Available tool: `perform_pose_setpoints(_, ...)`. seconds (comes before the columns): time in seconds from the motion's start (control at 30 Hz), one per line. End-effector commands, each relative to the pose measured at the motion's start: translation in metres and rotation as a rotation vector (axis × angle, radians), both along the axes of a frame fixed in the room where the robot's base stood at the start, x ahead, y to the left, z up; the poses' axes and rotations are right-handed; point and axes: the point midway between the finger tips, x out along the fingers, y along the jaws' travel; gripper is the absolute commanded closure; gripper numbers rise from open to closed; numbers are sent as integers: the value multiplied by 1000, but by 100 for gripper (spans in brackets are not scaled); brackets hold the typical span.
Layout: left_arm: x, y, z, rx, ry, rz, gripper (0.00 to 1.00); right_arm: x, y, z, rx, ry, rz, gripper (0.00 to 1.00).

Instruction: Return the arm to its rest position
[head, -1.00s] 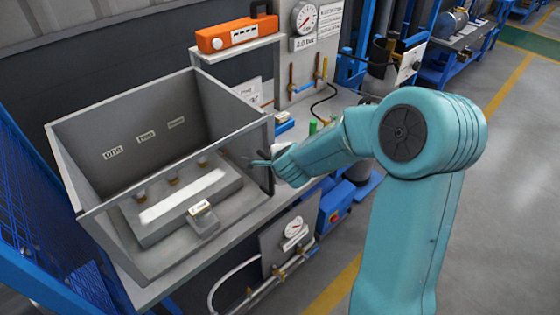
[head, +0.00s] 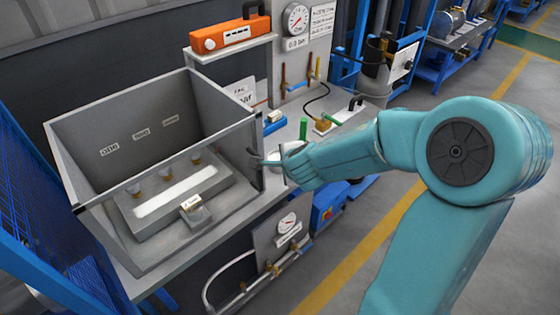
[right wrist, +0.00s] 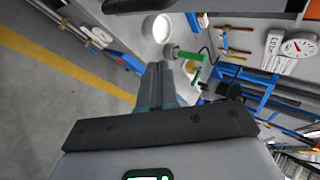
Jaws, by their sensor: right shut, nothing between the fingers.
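My right arm reaches in from the right in the head view. Its gripper (head: 262,160) is at the right side of the open grey box (head: 90,210), beside the box's right wall. In the right wrist view the gripper (right wrist: 158,72) has its fingers together with nothing between them. Whether the fingertips touch the box wall cannot be told. My left gripper is not in view.
The box holds a grey block with a white strip (head: 178,192) and several brass fittings. An orange case (head: 230,36) sits on a shelf behind. A pressure gauge (head: 296,18), green-handled parts (head: 303,129) and a white round container (right wrist: 158,27) are nearby. Open floor lies at right.

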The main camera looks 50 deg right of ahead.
Motion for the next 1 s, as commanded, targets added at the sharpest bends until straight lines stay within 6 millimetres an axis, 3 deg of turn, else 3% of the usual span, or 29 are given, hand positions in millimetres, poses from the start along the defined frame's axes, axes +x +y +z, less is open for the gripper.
perform_pose_setpoints(0.13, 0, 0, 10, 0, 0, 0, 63, -17, 2, 18, -1, -2, -2, 100)
perform_pose_setpoints(0.47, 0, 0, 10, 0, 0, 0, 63, -26, 3, 21, 2, 1, -1, 100)
perform_pose_setpoints(0.57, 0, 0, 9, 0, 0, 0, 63, -25, 11, 7, 84, -7, -46, 100)
perform_pose_setpoints(0.63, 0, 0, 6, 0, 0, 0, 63, -24, 29, -20, 249, -18, -148, 100)
perform_pose_setpoints(0.77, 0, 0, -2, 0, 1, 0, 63, -27, 92, -93, 748, -18, -570, 100)
perform_pose_setpoints(0.9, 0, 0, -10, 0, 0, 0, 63, -40, 173, -161, 1215, 23, -1276, 100)
perform_pose_setpoints(1.0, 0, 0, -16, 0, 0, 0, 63, -51, 223, -198, 1386, 37, -1872, 100)
